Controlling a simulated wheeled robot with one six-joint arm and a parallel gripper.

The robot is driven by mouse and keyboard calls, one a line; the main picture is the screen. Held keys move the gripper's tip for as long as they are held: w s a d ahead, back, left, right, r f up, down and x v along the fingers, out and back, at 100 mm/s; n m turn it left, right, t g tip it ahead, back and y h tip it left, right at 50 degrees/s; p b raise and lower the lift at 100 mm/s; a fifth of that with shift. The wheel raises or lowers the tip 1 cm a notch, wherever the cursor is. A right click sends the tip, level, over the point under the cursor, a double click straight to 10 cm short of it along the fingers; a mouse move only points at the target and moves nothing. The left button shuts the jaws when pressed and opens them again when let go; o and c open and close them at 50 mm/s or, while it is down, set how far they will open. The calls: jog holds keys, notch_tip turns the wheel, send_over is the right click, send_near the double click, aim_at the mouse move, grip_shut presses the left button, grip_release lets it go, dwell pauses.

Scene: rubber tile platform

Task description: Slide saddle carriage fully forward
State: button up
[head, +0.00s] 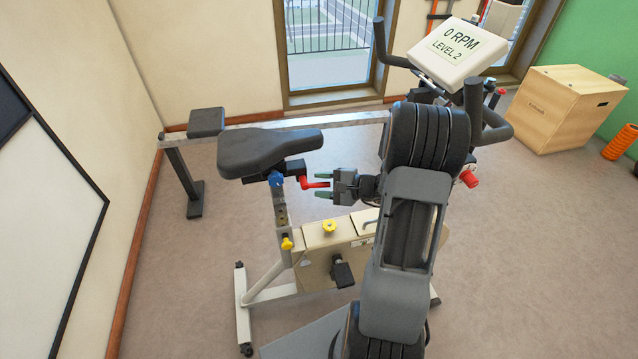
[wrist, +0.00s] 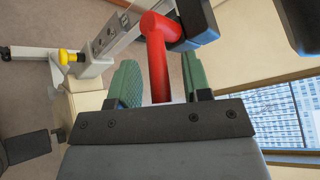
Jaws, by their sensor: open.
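The black saddle (head: 262,148) sits on its carriage (head: 290,170) on top of the bike's seat post (head: 281,205). A red lever (head: 314,184) sticks out from the carriage toward my gripper (head: 322,184). In the wrist view the red lever (wrist: 157,60) runs down between the two green fingers of my gripper (wrist: 160,82). The fingers stand open, one on each side of the lever, with a gap to the left finger. The lever's lower end is hidden behind the gripper's dark front plate. The saddle shows only in part at the wrist view's upper right (wrist: 300,20).
A yellow knob (head: 328,226) on the frame and another on the post (head: 287,243) lie below my gripper. The console (head: 457,48) and handlebars (head: 490,125) stand at right. A metal rail with a pad (head: 206,122) runs behind the saddle. A wooden box (head: 567,105) stands far right.

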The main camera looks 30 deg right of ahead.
jog(key=shift+w+a+f, duration=0.15)
jog(key=shift+w+a, duration=0.25)
grip_shut()
dwell(0.4)
